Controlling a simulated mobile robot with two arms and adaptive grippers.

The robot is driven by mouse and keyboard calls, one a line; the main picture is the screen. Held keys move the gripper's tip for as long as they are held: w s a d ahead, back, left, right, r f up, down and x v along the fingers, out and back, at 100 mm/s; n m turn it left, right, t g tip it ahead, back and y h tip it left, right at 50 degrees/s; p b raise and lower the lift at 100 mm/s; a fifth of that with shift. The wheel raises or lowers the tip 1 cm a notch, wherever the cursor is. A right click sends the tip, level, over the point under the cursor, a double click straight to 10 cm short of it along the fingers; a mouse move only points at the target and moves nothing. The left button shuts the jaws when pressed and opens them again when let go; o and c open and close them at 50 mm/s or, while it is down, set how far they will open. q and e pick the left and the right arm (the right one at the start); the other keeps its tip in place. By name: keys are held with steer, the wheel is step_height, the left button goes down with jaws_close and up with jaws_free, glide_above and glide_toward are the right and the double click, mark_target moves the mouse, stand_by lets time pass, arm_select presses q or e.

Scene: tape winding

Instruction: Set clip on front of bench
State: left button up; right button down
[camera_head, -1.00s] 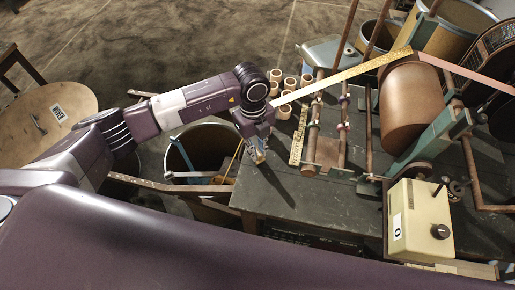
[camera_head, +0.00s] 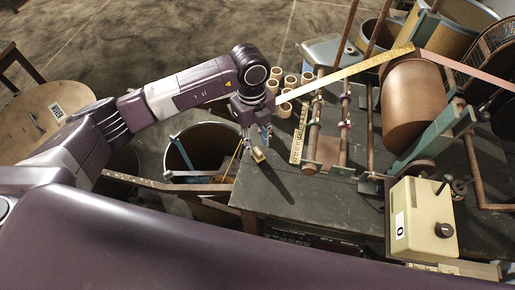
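A small yellowish clip (camera_head: 258,155) is on the dark bench top (camera_head: 310,198), close to the bench's left end. My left gripper (camera_head: 257,139) is just above the clip, pointing down. Its fingers look spread, with the clip below their tips. It is too small to tell whether a fingertip still touches the clip. My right gripper is not in view.
Several copper-coloured tubes (camera_head: 284,109) stand behind the gripper, beside a ruler (camera_head: 299,140). A winding frame with a large brown roll (camera_head: 408,112) and a cream control box (camera_head: 421,222) stand to the right. A large bin (camera_head: 207,147) is left of the bench.

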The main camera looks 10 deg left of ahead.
mark_target(256, 148)
arm_select(q)
step_height(256, 148, up, 8)
steer(key=b, duration=0.2)
steer(key=shift+w+a+r, duration=0.25)
steer(key=shift+w+a, duration=0.05)
